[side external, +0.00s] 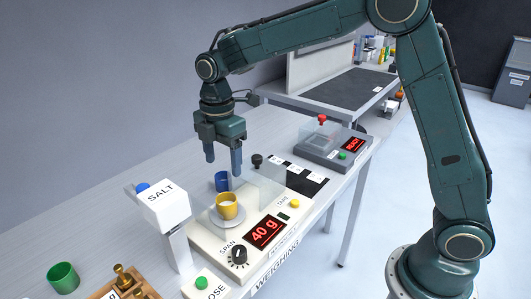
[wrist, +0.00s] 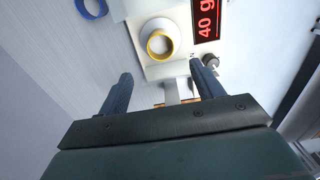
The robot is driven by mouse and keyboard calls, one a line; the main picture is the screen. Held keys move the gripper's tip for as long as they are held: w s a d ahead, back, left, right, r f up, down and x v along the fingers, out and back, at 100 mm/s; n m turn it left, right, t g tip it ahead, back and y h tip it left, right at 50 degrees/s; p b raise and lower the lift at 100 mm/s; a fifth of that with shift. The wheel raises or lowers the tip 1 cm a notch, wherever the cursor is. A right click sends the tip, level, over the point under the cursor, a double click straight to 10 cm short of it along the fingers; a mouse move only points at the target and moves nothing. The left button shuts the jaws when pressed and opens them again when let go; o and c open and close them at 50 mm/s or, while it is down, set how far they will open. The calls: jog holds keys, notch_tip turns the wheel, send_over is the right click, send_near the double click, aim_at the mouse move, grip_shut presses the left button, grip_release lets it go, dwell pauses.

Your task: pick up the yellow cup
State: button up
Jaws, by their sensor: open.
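The yellow cup (side external: 228,210) stands upright on the round pan (side external: 216,222) of the white weighing scale, with white material inside. The scale display (side external: 265,232) reads 40 g. My gripper (side external: 223,165) is open and empty, pointing down above and behind the cup, apart from it. In the wrist view the yellow cup (wrist: 171,46) shows beyond the fingertips of my gripper (wrist: 161,75), roughly centred between them. Nothing hides the cup's rim.
A blue cup (side external: 222,182) stands behind the scale, below my gripper. A clear panel (side external: 266,186) rises right of the yellow cup. The white SALT hopper (side external: 165,208) stands to its left. A green cup (side external: 63,277) and brass weights (side external: 122,277) are at the front left.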

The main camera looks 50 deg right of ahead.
send_over(227, 202)
jog(key=s+a, duration=0.1)
jog(key=s, duration=0.1)
jog(key=shift+w+a+f, duration=0.1)
jog(key=shift+w+f, duration=0.05)
jog(key=shift+f, duration=1.85)
jog(key=shift+w+f, duration=0.1)
jog(key=shift+f, duration=1.85)
jog(key=shift+a+f, duration=0.1)
jog(key=shift+f, duration=2.45)
jog(key=c, duration=1.2)
jog(key=shift+o, duration=0.2)
notch_tip(227, 202, up, 20)
